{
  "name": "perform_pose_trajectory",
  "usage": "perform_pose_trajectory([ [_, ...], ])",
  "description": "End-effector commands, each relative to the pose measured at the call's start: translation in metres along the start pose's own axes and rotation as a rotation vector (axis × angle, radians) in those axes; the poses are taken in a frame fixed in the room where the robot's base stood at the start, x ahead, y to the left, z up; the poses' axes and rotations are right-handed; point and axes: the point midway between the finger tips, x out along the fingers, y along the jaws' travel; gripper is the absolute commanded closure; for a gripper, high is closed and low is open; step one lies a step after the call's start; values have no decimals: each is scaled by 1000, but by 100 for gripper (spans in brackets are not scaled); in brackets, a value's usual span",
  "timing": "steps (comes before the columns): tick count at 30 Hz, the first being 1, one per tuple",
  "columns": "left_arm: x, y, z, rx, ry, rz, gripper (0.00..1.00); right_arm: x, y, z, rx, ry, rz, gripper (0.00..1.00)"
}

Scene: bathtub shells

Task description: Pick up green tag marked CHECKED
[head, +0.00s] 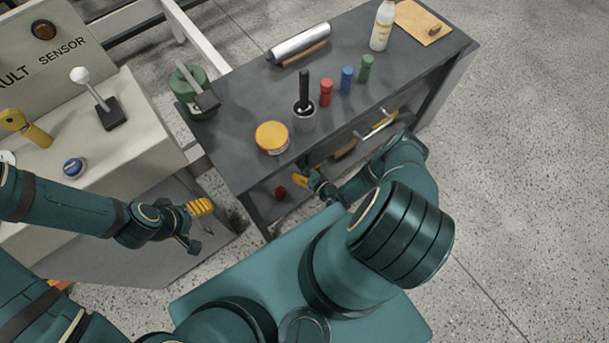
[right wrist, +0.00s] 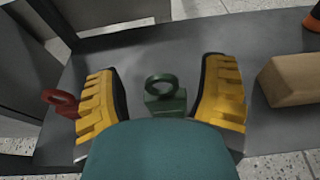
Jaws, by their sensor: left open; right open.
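The green tag (right wrist: 166,100), a small block with a ring on top, sits on a grey shelf in the right wrist view. Any lettering on it is too small to read. I cannot make it out in the head view. My right gripper (right wrist: 163,97) is open, with its yellow finger pads on either side of the tag in the picture and apart from it. In the head view my right gripper (head: 306,181) is at the front of the bench's lower shelf. My left gripper (head: 200,214) is open and empty, left of the bench.
A red tag (right wrist: 62,102) lies left of the green one, close to the left finger. A tan block (right wrist: 291,80) lies to the right. The bench top (head: 234,139) is above the shelf and holds a yellow-lidded tin (head: 272,137), a cup and several coloured cylinders.

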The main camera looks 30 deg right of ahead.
Motion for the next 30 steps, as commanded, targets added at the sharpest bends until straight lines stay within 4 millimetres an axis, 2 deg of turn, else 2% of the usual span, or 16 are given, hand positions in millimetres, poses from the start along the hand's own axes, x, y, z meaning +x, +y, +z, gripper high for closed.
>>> perform_pose_trajectory([
  [9,1,0,0,0,1,0,27,6,0,0,1,1,-1,29],
  [10,1,0,0,0,1,0,27,6,0,0,1,1,-1,35],
  [12,1,0,0,0,1,0,27,6,0,0,1,1,-1,59],
  [15,1,0,0,0,1,0,27,6,0,0,0,1,-1,89],
  [30,-1,0,0,0,0,0,27,4,-1,4,0,1,-1,90],
])
